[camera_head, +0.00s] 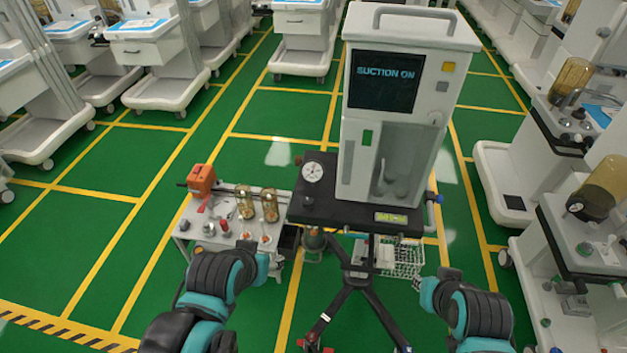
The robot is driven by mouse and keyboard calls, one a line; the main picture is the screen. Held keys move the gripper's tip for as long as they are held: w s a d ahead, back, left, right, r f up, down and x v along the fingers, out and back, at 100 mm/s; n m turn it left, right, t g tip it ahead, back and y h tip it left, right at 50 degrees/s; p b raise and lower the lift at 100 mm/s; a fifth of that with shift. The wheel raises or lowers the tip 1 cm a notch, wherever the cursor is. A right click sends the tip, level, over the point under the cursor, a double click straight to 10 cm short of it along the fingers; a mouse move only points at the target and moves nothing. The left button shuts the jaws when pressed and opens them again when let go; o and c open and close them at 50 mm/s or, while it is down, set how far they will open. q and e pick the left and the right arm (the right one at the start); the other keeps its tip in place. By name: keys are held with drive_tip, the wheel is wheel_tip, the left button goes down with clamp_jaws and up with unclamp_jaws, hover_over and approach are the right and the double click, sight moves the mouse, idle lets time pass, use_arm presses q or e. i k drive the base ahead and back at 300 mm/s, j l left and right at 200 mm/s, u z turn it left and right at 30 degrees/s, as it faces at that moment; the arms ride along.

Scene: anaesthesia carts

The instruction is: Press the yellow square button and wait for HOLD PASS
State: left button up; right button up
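The yellow square button (448,66) is on the upper right of the front of a white suction unit (425,30), above a grey square button (442,86). The unit's dark screen (384,81) reads "SUCTION ON". The unit stands upright on a black stand shelf (320,205). My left gripper (277,264) is low in the view, left of the stand and well below the button. My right gripper (418,284) is low, right of the stand's pole, also far from the button. Both gripper tips are small and partly hidden by my arms, so their opening is unclear.
A small table (186,226) with an orange device (201,181) and amber jars stands left of the stand. A gauge (312,172) sits on the shelf's left, and a wire basket (405,258) hangs below it. Carts line both sides.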

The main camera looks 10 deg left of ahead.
sight(447, 65)
drive_tip(key=k+l+u, duration=0.1)
drive_tip(key=l, duration=0.3)
drive_tip(key=k+l, duration=0.1)
drive_tip(key=l, duration=0.3)
drive_tip(key=k+l+u, duration=0.15)
drive_tip(key=l, duration=0.25)
drive_tip(key=l+u, duration=0.1)
drive_tip(key=l, duration=0.35)
drive_tip(key=k+l, duration=0.2)
drive_tip(key=l, duration=0.15)
drive_tip(key=k+l+u, duration=0.15)
drive_tip(key=l, duration=0.25)
